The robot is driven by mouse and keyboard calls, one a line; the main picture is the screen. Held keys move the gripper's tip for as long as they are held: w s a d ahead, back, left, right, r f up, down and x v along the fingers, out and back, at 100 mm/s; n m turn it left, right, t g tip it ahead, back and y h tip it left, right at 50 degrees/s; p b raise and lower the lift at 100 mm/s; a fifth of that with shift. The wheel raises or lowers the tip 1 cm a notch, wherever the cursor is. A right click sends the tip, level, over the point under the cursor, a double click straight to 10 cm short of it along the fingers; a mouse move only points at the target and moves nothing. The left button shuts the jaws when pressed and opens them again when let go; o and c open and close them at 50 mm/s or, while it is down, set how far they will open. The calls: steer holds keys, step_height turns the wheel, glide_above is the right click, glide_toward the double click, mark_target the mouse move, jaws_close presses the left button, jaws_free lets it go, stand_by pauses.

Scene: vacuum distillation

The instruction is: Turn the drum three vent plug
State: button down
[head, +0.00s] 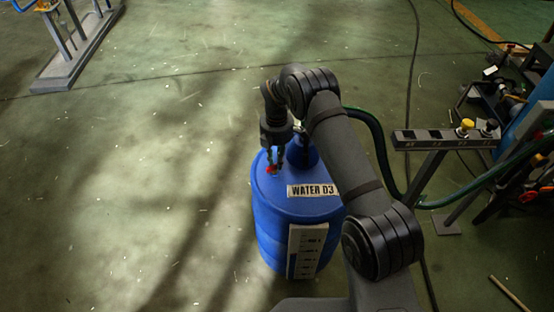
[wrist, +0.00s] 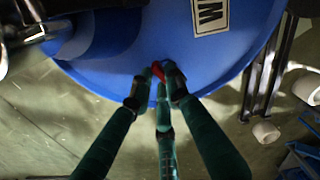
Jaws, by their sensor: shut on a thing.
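The blue drum (head: 268,217) labelled WATER D3 stands on the floor in the middle of the head view, below my arm. In the wrist view its blue top (wrist: 130,32) fills the upper part. A small red vent plug (head: 271,170) sits near the rim of the drum top. My gripper (head: 273,163) is right over it, pointing down. In the wrist view the red plug (wrist: 158,70) shows between the fingertips of my gripper (wrist: 160,76), which are closed on it. The fingers hide most of the plug, so its turn angle cannot be told.
A blue raised part (head: 302,152) stands on the drum top beside my gripper. A grey stand (head: 445,140) with a yellow-topped fitting (head: 465,126) is at the right. A green hose (head: 378,140) runs behind my arm. The floor left of the drum is clear.

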stand_by(0.5)
steer(key=c, duration=1.7)
jaws_free()
steer(key=shift+o, duration=0.2)
step_height(320, 180, up, 12)
step_height(320, 180, down, 12)
